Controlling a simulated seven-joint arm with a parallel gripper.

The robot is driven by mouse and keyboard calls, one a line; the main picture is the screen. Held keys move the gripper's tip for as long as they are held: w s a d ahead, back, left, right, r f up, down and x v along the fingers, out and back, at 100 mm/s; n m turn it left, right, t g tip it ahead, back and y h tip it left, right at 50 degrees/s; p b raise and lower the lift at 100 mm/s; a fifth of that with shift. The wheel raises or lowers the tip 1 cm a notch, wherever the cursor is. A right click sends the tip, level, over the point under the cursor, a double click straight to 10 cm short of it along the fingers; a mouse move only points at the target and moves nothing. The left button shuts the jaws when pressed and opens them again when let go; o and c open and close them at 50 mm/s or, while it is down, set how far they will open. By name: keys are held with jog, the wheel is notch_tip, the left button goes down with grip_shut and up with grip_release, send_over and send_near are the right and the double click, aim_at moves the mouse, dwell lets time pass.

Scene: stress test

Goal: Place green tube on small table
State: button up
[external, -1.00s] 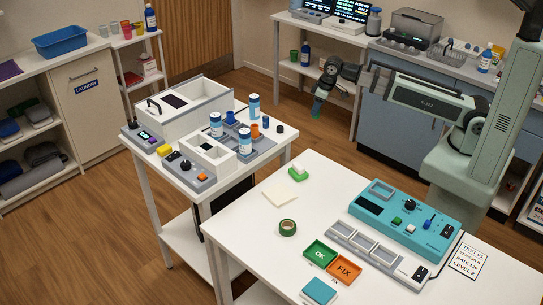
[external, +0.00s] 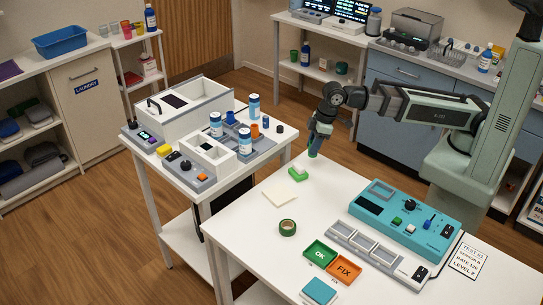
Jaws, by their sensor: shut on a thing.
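My gripper (external: 317,137) is shut on a green tube (external: 312,152) that points down, dark green, partly hidden by the fingers. It is at the far edge of the near white table (external: 258,235), just behind a small green-and-white block (external: 298,174). I cannot tell whether the tube touches the tabletop. A second, smaller white table (external: 270,146) stands to the left, carrying a white box, blue-capped bottles and small devices.
The near table also holds a paper square (external: 280,198), a green tape roll (external: 287,228), a teal device (external: 405,218), a tray row, and OK (external: 320,252) and FIX (external: 344,268) trays. Its far left part is mostly clear. A lab bench stands behind.

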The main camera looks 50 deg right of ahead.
jog(key=s+a+r+n, duration=0.1)
jog(key=s+a+n, duration=0.1)
jog(key=s+a, duration=0.35)
jog(key=s+a+r+n+g+y, duration=0.1)
jog(key=s+a+n, duration=0.1)
jog(key=s, duration=0.6)
jog(key=s+a+r+n, duration=0.1)
jog(key=s+a, duration=0.3)
jog(key=s, duration=0.3)
jog(key=shift+w+d+f, duration=0.1)
jog(key=shift+w+f, duration=0.05)
jog(key=shift+f, duration=2.45)
jog(key=shift+w+d+f, duration=0.1)
jog(key=shift+f, duration=2.45)
jog(key=o, duration=1)
jog(key=shift+f, duration=0.1)
jog(key=v, duration=1.2)
jog(key=shift+w+a, duration=0.1)
jog(key=shift+w, duration=0.05)
jog(key=shift+o, duration=0.8)
jog(key=shift+r, duration=0.2)
